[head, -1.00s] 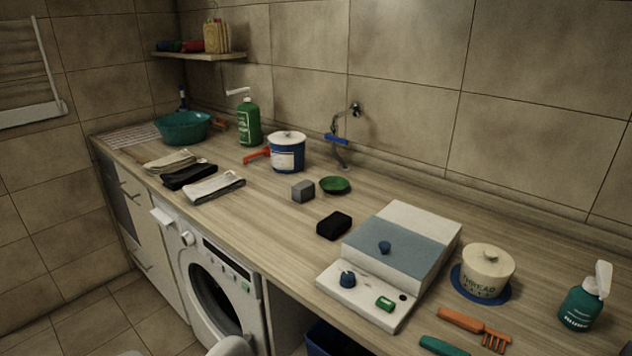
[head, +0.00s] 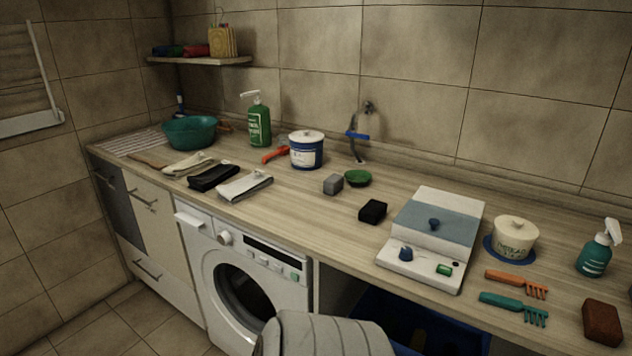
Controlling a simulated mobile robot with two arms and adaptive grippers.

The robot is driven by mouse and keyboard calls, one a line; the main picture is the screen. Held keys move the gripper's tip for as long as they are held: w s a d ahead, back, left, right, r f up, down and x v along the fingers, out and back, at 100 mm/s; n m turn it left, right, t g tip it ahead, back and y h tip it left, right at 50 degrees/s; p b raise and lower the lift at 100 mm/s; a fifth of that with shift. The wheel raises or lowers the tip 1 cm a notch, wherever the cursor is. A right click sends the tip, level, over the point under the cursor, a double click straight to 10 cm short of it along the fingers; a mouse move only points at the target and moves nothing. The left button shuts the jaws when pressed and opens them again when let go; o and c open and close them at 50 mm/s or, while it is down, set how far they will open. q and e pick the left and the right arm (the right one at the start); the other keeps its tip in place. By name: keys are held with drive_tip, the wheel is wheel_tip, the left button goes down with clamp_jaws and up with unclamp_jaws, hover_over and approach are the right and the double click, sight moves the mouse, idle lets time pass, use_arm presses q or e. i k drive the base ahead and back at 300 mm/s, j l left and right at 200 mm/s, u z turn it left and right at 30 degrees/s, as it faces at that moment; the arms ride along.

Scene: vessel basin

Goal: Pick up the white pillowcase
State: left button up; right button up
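A folded white cloth (head: 245,185), which looks like the white pillowcase, lies flat on the wooden counter near its front edge, above the washing machine. It has a dark stripe or mark along it. Neither of my grippers shows in the head view. A grey rounded part at the bottom middle is my own body or arm.
A teal basin (head: 190,132), green bottle (head: 256,122) and blue-white lidded pot (head: 306,151) stand behind the cloths. A grey block (head: 333,184) and black block (head: 373,211) lie to the right. The washing machine (head: 245,275) is below the counter.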

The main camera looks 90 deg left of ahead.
sight(234, 192)
drive_tip(key=k+j+z, duration=0.15)
drive_tip(key=k+z, duration=0.7)
drive_tip(key=k+l+z, duration=0.1)
drive_tip(key=k+z, duration=0.3)
drive_tip(key=k+j+z, duration=0.25)
drive_tip(key=k, duration=0.55)
drive_tip(key=k+l+z, duration=0.15)
drive_tip(key=k+z, duration=0.15)
drive_tip(key=k, duration=0.5)
drive_tip(key=k+u, duration=0.15)
drive_tip(key=u, duration=1.85)
